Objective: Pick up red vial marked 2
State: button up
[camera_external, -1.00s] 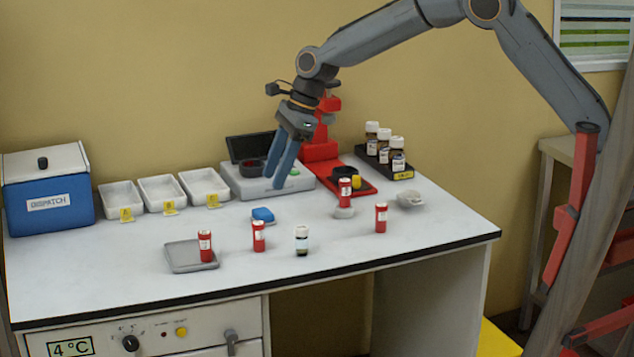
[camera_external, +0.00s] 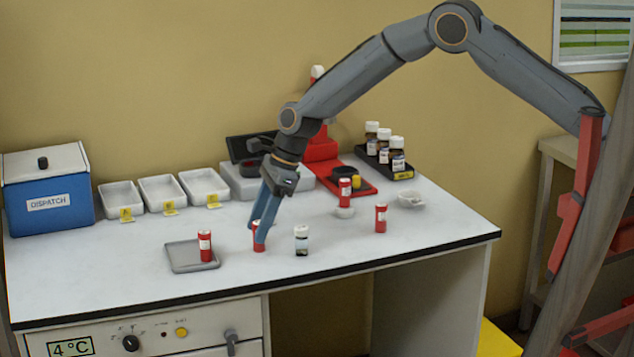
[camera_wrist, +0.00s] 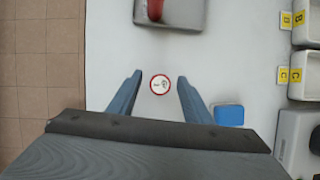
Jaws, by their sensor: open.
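Several red vials with white labels stand on the white bench; I cannot read the numbers on them. One red vial (camera_external: 257,248) stands upright between the fingers of my gripper (camera_external: 260,236), which partly hide it. In the wrist view my gripper (camera_wrist: 160,77) is open, one finger on each side of that vial's round white top (camera_wrist: 160,84) with its red rim, with a gap on both sides. The top's small dark mark is too small to read. Other red vials stand on the grey tray (camera_external: 205,246), at the right (camera_external: 381,218) and farther back (camera_external: 345,193).
A blue block (camera_wrist: 229,115) is near the right finger. White bins (camera_external: 163,193) and a dispatch box (camera_external: 48,195) stand behind.

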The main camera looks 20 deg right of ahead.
jog(key=shift+a+f, duration=0.15)
jog(key=shift+f, duration=0.25)
jog(key=c, duration=1.1)
jog(key=shift+c, duration=0.2)
